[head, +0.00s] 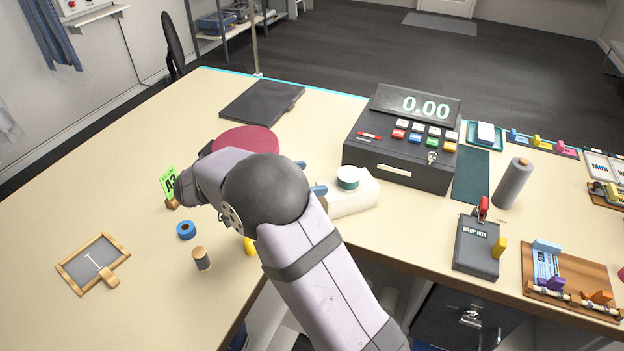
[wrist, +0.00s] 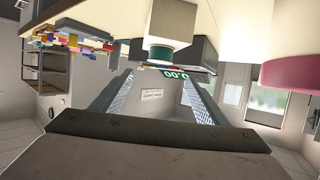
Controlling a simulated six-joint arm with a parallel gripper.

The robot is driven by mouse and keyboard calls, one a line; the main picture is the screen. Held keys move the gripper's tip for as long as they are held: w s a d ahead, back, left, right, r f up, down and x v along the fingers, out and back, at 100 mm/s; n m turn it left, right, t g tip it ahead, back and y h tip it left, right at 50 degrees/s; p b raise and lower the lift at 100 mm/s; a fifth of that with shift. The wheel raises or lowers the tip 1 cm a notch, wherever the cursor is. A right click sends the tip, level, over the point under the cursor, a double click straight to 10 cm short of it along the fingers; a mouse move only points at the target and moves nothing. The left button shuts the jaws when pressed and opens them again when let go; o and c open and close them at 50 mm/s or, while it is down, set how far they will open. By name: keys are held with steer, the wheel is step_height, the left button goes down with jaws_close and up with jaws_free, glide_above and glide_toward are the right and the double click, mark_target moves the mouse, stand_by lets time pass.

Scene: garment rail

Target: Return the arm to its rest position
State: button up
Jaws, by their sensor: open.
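My arm reaches up from the bottom edge of the head view and bends at a dark round joint over the counter (head: 130,150). My gripper (head: 310,178) is mostly hidden behind that joint; two blue fingertips stick out to its right, apart from each other. In the wrist view my gripper (wrist: 158,78) shows its two fingers spread with nothing held between them. The wrist view is upside down, with the counter along its top. The till (head: 400,140) is beyond the fingertips, to the right in the head view.
A white block with a green-banded roll (head: 348,178) stands close right of my fingertips. A red round pad (head: 246,139) lies behind my wrist. A green A3 card (head: 168,183), blue tape roll (head: 186,230) and small cylinder (head: 202,258) are nearby. The left counter is mostly clear.

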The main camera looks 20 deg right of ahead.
stand_by(0.4)
steer(key=w+a+r+n+t+y+p, duration=0.5)
steer(key=w+r+n+t+y+p, duration=0.3)
steer(key=w+t, duration=0.25)
steer(key=s+a+f+n+g+y+p, duration=0.2)
steer(key=s+a+n+g+y, duration=0.15)
steer(key=s, duration=0.45)
steer(key=s+a+f+n+g+y+p, duration=0.1)
steer(key=s+a+n+g+y+p, duration=0.2)
steer(key=s, duration=0.4)
steer(key=s+d+f+n+g, duration=0.1)
steer(key=s+d+g, duration=0.1)
steer(key=s, duration=0.7)
steer(key=s+d+f+g+p, duration=0.1)
steer(key=s+d+g, duration=0.2)
steer(key=s, duration=0.7)
steer(key=shift+s+d+n+g+h+p, duration=0.3)
steer(key=shift+n+g+h, duration=0.05)
steer(key=shift+g, duration=0.25)
